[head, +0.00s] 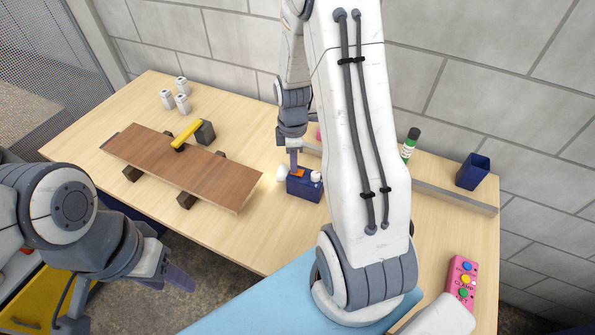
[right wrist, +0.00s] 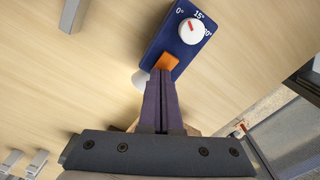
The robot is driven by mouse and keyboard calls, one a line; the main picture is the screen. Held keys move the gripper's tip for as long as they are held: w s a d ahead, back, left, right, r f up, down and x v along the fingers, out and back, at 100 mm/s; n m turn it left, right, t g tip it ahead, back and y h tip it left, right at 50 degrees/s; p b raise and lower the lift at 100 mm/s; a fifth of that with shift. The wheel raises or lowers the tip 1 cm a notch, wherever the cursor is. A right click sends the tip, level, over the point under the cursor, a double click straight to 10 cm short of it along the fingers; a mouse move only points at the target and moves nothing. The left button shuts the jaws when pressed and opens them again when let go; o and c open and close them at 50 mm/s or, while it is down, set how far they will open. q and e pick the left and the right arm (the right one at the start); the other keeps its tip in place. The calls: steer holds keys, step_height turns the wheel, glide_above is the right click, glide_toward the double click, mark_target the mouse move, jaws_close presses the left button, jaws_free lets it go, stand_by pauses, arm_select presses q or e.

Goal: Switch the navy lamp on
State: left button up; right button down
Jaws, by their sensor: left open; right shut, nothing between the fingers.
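The navy lamp (head: 305,189) is a small navy box on the wooden table, with a white round part at its left side. In the right wrist view its navy top (right wrist: 170,38) carries an orange switch (right wrist: 170,63) and a white knob (right wrist: 191,31) with a red mark among degree labels. My right gripper (head: 296,166) is shut and empty, pointing down at the orange switch. Its fingertips (right wrist: 160,74) overlap the switch's edge; I cannot tell whether they press it. No glow shows. My left gripper (head: 166,270) is open and empty at lower left, away from the lamp.
A brown board (head: 180,167) lies on dark blocks at left, with a yellow-handled tool (head: 186,133) over it. A green bottle (head: 409,146), a metal rail (head: 455,197), a navy bin (head: 473,173) and a pink button box (head: 461,284) are at right.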

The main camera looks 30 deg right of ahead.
steer(key=shift+r, duration=0.1)
step_height(320, 180, up, 7)
steer(key=p, duration=0.6)
stand_by(0.5)
steer(key=s+a+r+m+b, duration=0.1)
steer(key=s+a+r+b, duration=0.15)
steer(key=a, duration=0.55)
steer(key=s+a+r+m+b, duration=0.1)
steer(key=s+a+r, duration=0.15)
steer(key=a, duration=0.55)
steer(key=s+a+r+m+b, duration=0.1)
steer(key=s+a, duration=0.3)
steer(key=s, duration=0.3)
steer(key=s+a+r+m+y+b, duration=0.1)
steer(key=s+a+r+m, duration=0.1)
steer(key=s+a, duration=0.3)
steer(key=shift+s+b, duration=0.4)
steer(key=shift+s, duration=0.8)
